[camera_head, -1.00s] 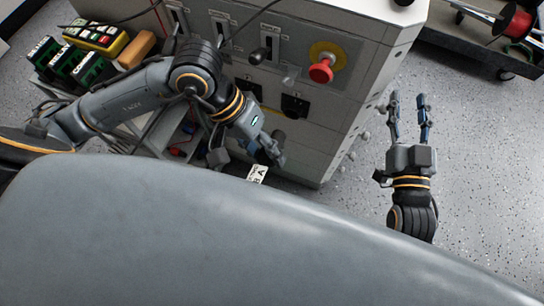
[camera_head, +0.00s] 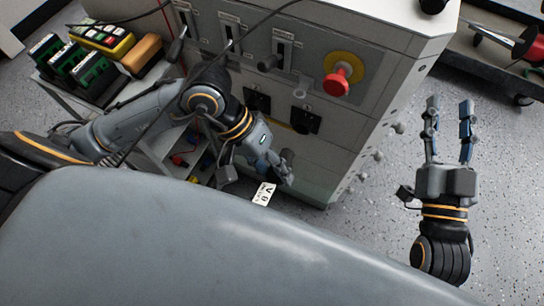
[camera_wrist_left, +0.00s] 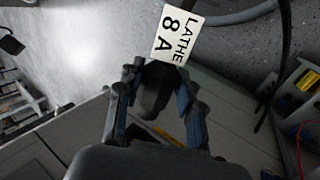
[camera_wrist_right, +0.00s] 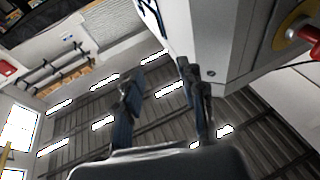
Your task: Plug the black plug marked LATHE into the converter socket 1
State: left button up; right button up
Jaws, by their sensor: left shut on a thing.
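My left gripper (camera_head: 282,172) is in front of the grey cabinet, below its row of black sockets. In the left wrist view its fingers (camera_wrist_left: 155,98) are shut on a black plug (camera_wrist_left: 156,88). The plug carries a white tag (camera_wrist_left: 178,36) reading "LATHE 8 A", which also shows below the gripper in the head view (camera_head: 263,194). Two black sockets, a left one (camera_head: 257,101) and a right one (camera_head: 305,119), sit on the cabinet front; their numbers are not legible. My right gripper (camera_head: 450,106) is open and empty, right of the cabinet.
A red knob on a yellow disc (camera_head: 337,82) and several switches (camera_head: 283,48) stick out of the cabinet (camera_head: 350,135). A cart (camera_head: 60,100) with green terminal blocks and a yellow device stands at left. A shelf with a cable reel (camera_head: 528,44) is at upper right.

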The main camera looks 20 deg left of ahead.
aim_at(285, 149)
pick_arm(q)
jog(key=shift+w+r+p, duration=0.1)
jog(key=shift+w+p, duration=0.3)
jog(key=shift+w, duration=0.65)
jog(key=shift+w+d+p, duration=0.1)
jog(key=shift+w+p, duration=0.35)
jog(key=shift+w, duration=1.1)
pick_arm(e)
notch_tip(285, 149, down, 8)
jog(key=d+g+h, duration=0.1)
jog(key=g, duration=0.3)
jog(key=shift+g+h, duration=0.3)
jog(key=shift+g, duration=0.1)
jog(key=shift+w+d+r, duration=0.1)
jog(key=shift+r, duration=0.05)
pick_arm(q)
jog(key=shift+b, duration=0.3)
pick_arm(e)
jog(key=shift+w+a+r+t+y, duration=0.1)
jog(key=shift+a+r+t+y, duration=0.1)
jog(key=shift+r+t, duration=0.5)
jog(key=shift+w+a+r+t+y, duration=0.1)
jog(key=shift+a+r+t+y, duration=0.15)
jog(key=shift+r, duration=0.8)
jog(key=shift+r+t, duration=0.25)
pick_arm(q)
jog(key=shift+w, duration=0.15)
pick_arm(e)
jog(key=shift+r, duration=0.25)
